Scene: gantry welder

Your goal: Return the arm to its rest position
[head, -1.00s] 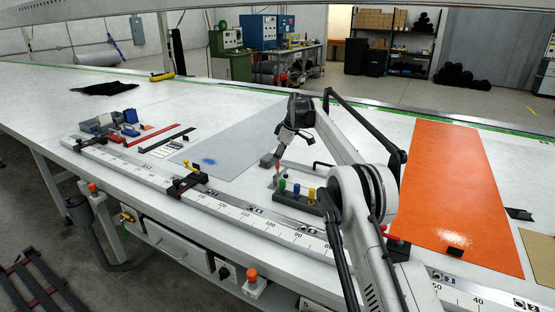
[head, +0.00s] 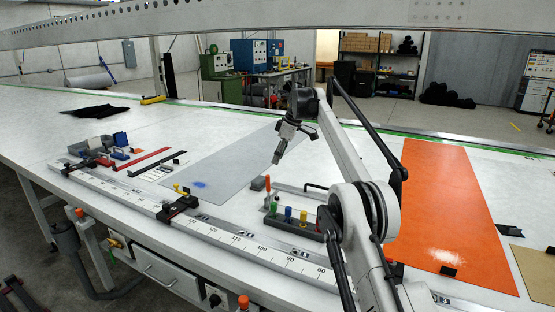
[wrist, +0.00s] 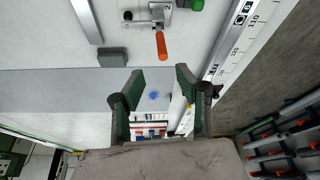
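My gripper (head: 277,158) hangs on my raised arm above the table (head: 150,130), over the near right part of a grey sheet (head: 215,165). In the wrist view its two fingers (wrist: 159,76) stand apart with nothing between them. The grey sheet and its blue smudge (wrist: 153,95) show below and beyond them. A small grey block (head: 258,183) lies on the table just below the gripper, clear of it. An orange handle (wrist: 161,45) on a metal toggle clamp shows near the fingers in the wrist view, apart from them.
A dark rack (head: 295,226) with several coloured handles stands beside the ruler rail (head: 220,240). A black stop with a yellow knob (head: 178,207) sits on the rail. An orange sheet (head: 440,210) lies at the right. Blue and grey blocks (head: 100,143) are at the left.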

